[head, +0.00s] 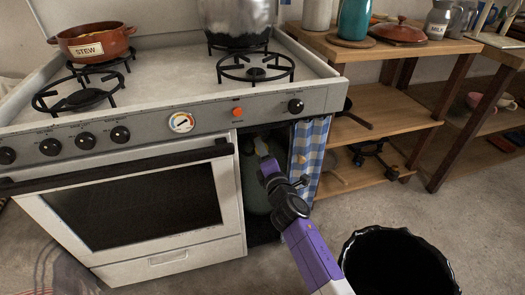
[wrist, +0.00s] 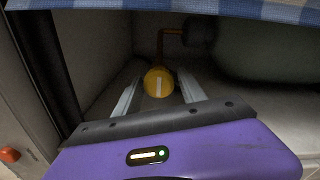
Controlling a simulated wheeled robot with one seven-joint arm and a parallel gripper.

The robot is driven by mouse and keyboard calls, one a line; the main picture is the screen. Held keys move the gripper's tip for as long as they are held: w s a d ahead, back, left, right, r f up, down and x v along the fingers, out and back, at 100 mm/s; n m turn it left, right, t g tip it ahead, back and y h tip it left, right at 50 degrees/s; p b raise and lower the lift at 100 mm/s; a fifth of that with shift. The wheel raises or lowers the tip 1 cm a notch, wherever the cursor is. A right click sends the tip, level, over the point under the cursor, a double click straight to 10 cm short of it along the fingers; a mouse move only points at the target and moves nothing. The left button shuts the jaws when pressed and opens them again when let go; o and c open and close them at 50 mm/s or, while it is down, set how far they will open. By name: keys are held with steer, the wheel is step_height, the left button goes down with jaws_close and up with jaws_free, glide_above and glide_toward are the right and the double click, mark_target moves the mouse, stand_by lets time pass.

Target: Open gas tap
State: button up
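The gas tap is a round yellow knob (wrist: 159,82) with a white line that stands upright in the wrist view. An orange pipe (wrist: 172,32) rises behind it. My gripper (wrist: 158,86) has one finger on each side of the knob, with small gaps showing, so it looks open around it. In the head view my gripper (head: 262,150) reaches into the dark open bay at the right of the stove (head: 215,122). A green gas bottle (head: 252,185) stands in that bay, and its side shows in the wrist view (wrist: 265,50). The knob cannot be made out clearly in the head view.
A blue checked curtain (head: 309,150) hangs at the bay's right side; its cloth crosses the top of the wrist view (wrist: 180,8). A black bin (head: 395,240) stands at front right. Wooden shelves (head: 385,100) are at right. A steel pot (head: 236,20) is on the stove.

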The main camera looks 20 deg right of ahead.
steer(key=shift+o, duration=0.5)
steer(key=shift+s, duration=0.2)
steer(key=s+p, duration=0.3)
steer(key=s, duration=0.4)
steer(key=shift+s, duration=0.2)
